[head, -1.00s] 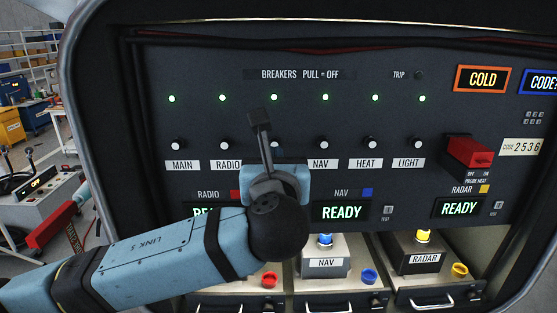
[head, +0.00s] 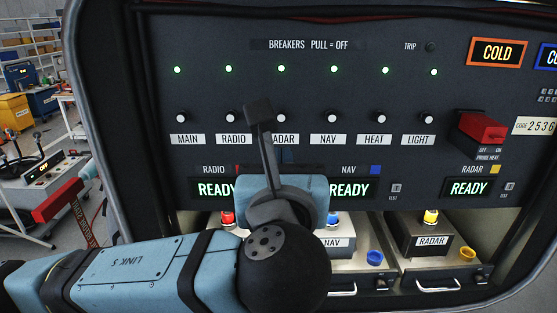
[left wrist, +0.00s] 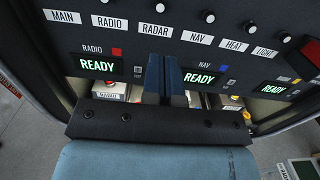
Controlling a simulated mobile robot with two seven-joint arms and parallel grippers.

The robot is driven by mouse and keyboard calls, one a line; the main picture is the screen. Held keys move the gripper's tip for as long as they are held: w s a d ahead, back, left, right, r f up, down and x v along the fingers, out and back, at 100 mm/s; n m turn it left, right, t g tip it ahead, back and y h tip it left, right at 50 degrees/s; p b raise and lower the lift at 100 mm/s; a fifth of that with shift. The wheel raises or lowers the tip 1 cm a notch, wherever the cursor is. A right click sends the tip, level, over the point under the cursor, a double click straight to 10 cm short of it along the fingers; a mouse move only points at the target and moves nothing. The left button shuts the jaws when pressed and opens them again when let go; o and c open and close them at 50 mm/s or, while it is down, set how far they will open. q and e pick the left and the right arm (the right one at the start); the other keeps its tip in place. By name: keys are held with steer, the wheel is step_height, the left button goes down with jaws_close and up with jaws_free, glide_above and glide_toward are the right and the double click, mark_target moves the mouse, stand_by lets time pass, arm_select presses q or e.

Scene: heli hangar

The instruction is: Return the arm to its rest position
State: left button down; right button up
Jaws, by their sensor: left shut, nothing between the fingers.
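My left arm comes in from the lower left of the head view. Its light blue gripper (head: 310,192) is in front of the panel's lower middle, and the wrist mostly hides its fingers there. In the left wrist view the two dark fingers (left wrist: 166,76) are shut together with nothing between them. They point at the panel between the RADIO and NAV displays. I cannot tell the exact gap to the panel. My right gripper is in neither view.
The breaker panel (head: 350,87) has a row of white knobs under lit green lights. Below, READY displays (head: 349,188) sit over open bays with the NAV (head: 333,243) and RADAR (head: 431,240) units. A red guarded switch (head: 482,130) is at right. A cart (head: 42,180) stands at left.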

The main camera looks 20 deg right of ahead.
arm_select(q)
steer(key=w+a+f+n+g+h, duration=0.1)
steer(key=w+a+f+n+g, duration=0.15)
steer(key=f+n, duration=0.6)
steer(key=w+a+f+n+g+p, duration=0.15)
steer(key=a+f+n, duration=0.3)
steer(key=f, duration=0.65)
steer(key=w+a+f+n+g+h, duration=0.1)
steer(key=w+a+f+n+g, duration=0.15)
steer(key=f+n, duration=0.55)
steer(key=s+a+f+n+y, duration=0.2)
steer(key=s+a+f+n, duration=0.5)
steer(key=s+a+f, duration=0.2)
steer(key=s+a+f+n+y, duration=0.1)
steer(key=s+a+f+n, duration=0.7)
steer(key=f, duration=0.9)
steer(key=s+a, duration=0.2)
steer(key=a, duration=0.2)
steer(key=shift+a+y, duration=0.4)
steer(key=shift+d, duration=0.1)
